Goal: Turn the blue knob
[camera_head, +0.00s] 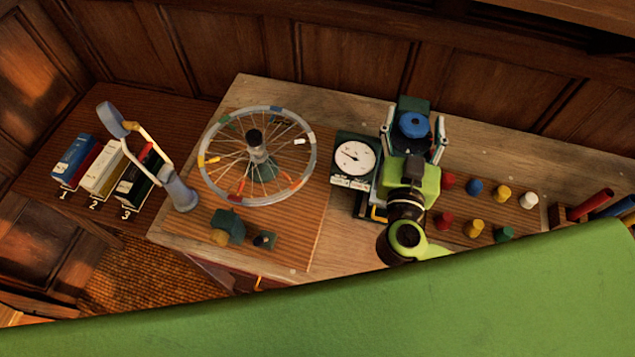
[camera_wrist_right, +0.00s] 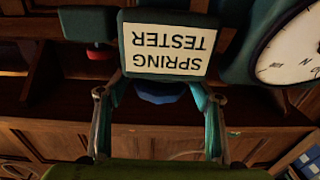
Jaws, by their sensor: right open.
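The blue knob (camera_head: 413,124) sits on the dark green spring tester (camera_head: 414,103) at the back of the bench. My right gripper (camera_head: 414,115) is open, with one finger on each side of the knob. Gaps show between the fingers and the knob. In the right wrist view the knob (camera_wrist_right: 160,95) lies between the open fingers, partly hidden behind the upside-down SPRING TESTER sign (camera_wrist_right: 168,48). My right forearm hides part of the tester below the knob. My left gripper is not in view.
A white dial gauge (camera_head: 355,157) stands just left of my right arm. A spoked wheel (camera_head: 232,194) and a lamp (camera_head: 180,191) are farther left. Several coloured pegs (camera_head: 502,194) stand on the right. A wooden wall (camera_head: 350,58) runs behind the bench.

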